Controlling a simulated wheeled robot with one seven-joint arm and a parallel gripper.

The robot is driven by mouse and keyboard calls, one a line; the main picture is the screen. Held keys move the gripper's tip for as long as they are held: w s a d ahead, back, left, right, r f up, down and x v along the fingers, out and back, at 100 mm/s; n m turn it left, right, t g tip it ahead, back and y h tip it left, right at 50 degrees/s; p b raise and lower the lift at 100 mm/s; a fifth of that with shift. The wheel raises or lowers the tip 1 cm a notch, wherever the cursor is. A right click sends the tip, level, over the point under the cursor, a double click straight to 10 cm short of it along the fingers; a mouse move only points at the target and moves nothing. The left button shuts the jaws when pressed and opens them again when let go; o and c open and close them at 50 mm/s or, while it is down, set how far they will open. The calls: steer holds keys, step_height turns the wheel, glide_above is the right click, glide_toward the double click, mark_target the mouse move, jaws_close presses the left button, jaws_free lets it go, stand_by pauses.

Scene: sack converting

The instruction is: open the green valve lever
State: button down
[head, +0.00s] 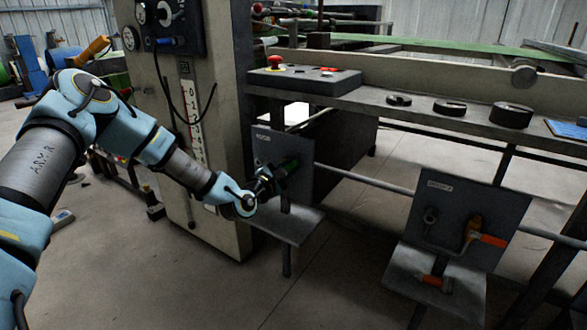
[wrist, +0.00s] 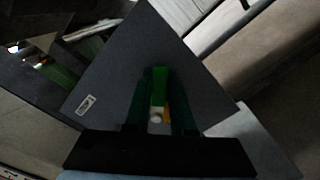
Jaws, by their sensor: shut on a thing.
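The green valve lever (head: 288,165) is on a dark grey panel (head: 302,160) that stands below the bench, left of centre in the head view. My gripper (head: 275,178) is at the front of this panel, at the lever. In the wrist view the green lever (wrist: 159,85) lies between the two fingers of my gripper (wrist: 160,100), and the fingers are shut on it. A small yellow and pale part (wrist: 157,115) shows just below the lever between the fingers. The valve body behind the lever is mostly hidden by my gripper.
A second panel (head: 455,215) to the right carries orange-handled levers (head: 490,240). A pipe (head: 365,180) runs between the panels. A bench (head: 430,100) above holds a control box with a red button (head: 275,62) and black discs (head: 512,115). A beige column (head: 185,130) stands close left.

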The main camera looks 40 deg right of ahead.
steer(key=n, duration=0.2)
steer(key=w+r+n, duration=0.1)
steer(key=n, duration=0.1)
steer(key=w+n+b, duration=0.1)
steer(key=n, duration=0.1)
steer(key=shift+a+r, duration=0.2)
steer(key=shift+a, duration=0.05)
steer(key=shift+w, duration=0.1)
stand_by(0.4)
steer(key=c, duration=0.8)
jaws_free()
steer(key=shift+o, duration=0.2)
steer(key=shift+a, duration=0.1)
steer(key=p+v, duration=0.1)
steer(key=v, duration=0.9)
steer(key=shift+a, duration=0.3)
